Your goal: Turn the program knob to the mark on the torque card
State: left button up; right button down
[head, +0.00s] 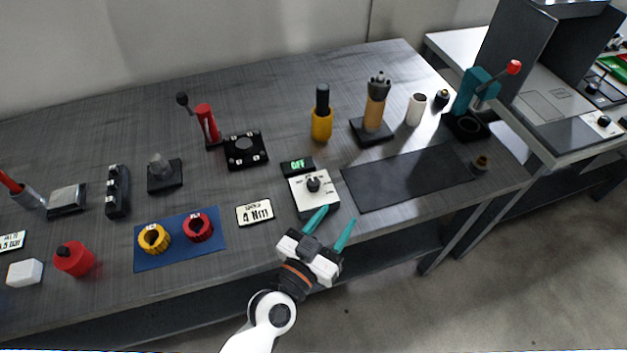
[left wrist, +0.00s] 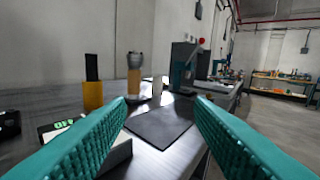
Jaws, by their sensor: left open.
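The program knob (head: 313,184) is a black knob on a white-topped control box (head: 322,199) near the front edge of the bench. A small display (head: 298,165) behind it reads "OFF" in green; the display also shows in the left wrist view (left wrist: 62,125). The torque card (head: 254,212) lies left of the box and reads "4 N·m". My left gripper (head: 332,229) is open and empty, its teal fingers just in front of the box's front edge. In the left wrist view its fingers (left wrist: 160,108) are spread wide, and the knob is not visible there. My right gripper is not in view.
A dark mat (head: 408,178) lies right of the box. A yellow-and-black tool (head: 322,118) and an orange tool on a stand (head: 374,105) stand behind. A blue mat (head: 180,258) with yellow and red rings lies left. A teal press (head: 474,92) stands at the right end.

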pick_arm(q)
jog(key=w+n+t+y, duration=0.2)
jog(key=n+t+y, duration=0.1)
jog(key=y, duration=0.1)
jog(key=n+y, duration=0.4)
jog(key=y, duration=0.4)
send_near(314, 187)
jog(key=w, duration=0.7)
jog(key=w+a, duration=0.1)
jog(key=w, duration=0.3)
jog(key=shift+w+a+r+p, duration=0.1)
jog(key=shift+w+p, duration=0.1)
jog(key=shift+p, duration=0.1)
jog(key=shift+c, duration=0.6)
jog(key=c, duration=0.8)
